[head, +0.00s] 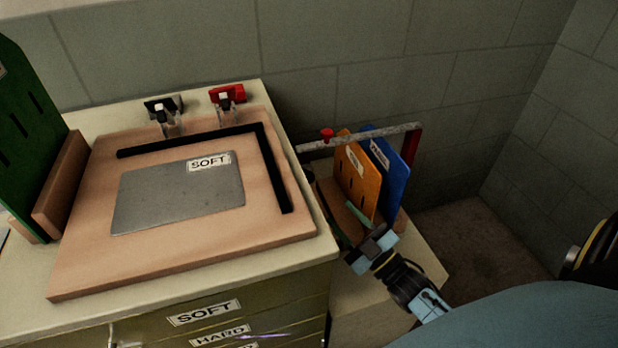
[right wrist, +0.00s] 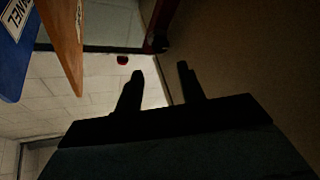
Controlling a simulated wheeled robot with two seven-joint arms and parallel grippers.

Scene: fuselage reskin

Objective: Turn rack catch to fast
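The rack (head: 348,210) stands right of the bench with an orange panel (head: 358,178) and a blue panel (head: 389,172) upright in it. A grey bar (head: 372,136) crosses above them. A red knob (head: 327,134) is on the bar's left part and a red post (head: 412,145) is at its right end; I cannot tell the catch's setting. My right gripper (head: 364,238) is at the rack's near side, below the bar. In the right wrist view its fingers (right wrist: 160,70) are apart and empty, with the red knob (right wrist: 122,60) beyond them, not touching. My left gripper is out of view.
A wooden board (head: 180,255) on the bench bears a grey sheet (head: 175,200) labelled SOFT and a black angled strip (head: 270,165). Black (head: 163,108) and red (head: 228,96) clamps stand at its back. A green panel (head: 30,130) stands far left. Floor right of the rack is clear.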

